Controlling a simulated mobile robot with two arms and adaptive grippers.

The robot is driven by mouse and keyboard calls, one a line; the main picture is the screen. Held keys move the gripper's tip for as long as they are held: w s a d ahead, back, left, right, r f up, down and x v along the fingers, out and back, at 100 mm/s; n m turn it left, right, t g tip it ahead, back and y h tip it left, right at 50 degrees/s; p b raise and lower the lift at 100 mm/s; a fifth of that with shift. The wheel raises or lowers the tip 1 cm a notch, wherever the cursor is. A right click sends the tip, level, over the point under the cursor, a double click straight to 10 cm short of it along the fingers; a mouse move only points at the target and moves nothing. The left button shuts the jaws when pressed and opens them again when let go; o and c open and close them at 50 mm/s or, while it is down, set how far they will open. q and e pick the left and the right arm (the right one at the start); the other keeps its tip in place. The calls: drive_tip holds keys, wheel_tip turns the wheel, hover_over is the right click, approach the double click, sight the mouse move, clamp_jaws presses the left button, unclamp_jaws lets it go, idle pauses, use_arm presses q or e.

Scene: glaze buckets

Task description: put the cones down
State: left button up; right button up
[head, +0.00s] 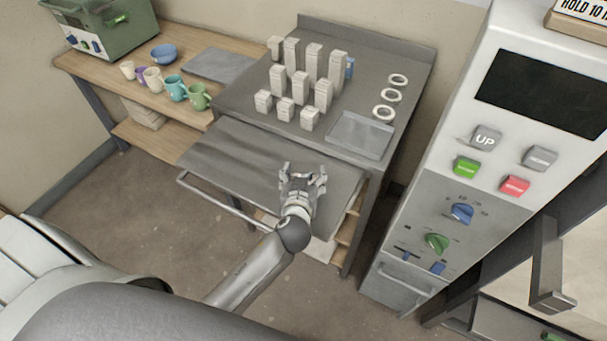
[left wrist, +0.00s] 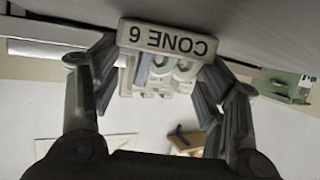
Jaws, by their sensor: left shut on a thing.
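My left gripper (head: 303,178) is over the grey pull-out shelf (head: 235,160) in the head view, its fingers pointing away from me. In the left wrist view it is shut on a white piece labelled CONE 6 (left wrist: 168,40), which sits between the fingertips with the lettering upside down. The piece is close to a dark grey surface; I cannot tell whether it touches it. In the head view the gripper mostly hides the piece. My right gripper is not in view.
White blocks (head: 323,95) of different heights stand in rows on the metal worktop (head: 235,100) behind the shelf. Three white rings (head: 391,96) and a shallow grey tray (head: 360,135) lie to their right. Mugs (head: 176,88) stand on the left bench. A control cabinet (head: 460,180) rises at right.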

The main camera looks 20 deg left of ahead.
use_arm(q)
drive_tip(key=o, duration=1.1)
drive_tip(key=shift+w+a+f, duration=0.1)
drive_tip(key=shift+w+f, duration=0.05)
drive_tip(key=shift+f, duration=0.05)
drive_tip(key=shift+c, duration=0.2)
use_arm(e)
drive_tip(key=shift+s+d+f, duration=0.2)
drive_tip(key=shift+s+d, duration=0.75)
use_arm(q)
drive_tip(key=shift+r, duration=0.1)
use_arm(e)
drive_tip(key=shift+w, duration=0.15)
use_arm(q)
drive_tip(key=shift+r, duration=0.15)
drive_tip(key=shift+s, duration=0.25)
drive_tip(key=b+v, duration=0.2)
drive_tip(key=v, duration=0.8)
drive_tip(key=shift+s, duration=0.1)
drive_tip(key=shift+v, duration=0.75)
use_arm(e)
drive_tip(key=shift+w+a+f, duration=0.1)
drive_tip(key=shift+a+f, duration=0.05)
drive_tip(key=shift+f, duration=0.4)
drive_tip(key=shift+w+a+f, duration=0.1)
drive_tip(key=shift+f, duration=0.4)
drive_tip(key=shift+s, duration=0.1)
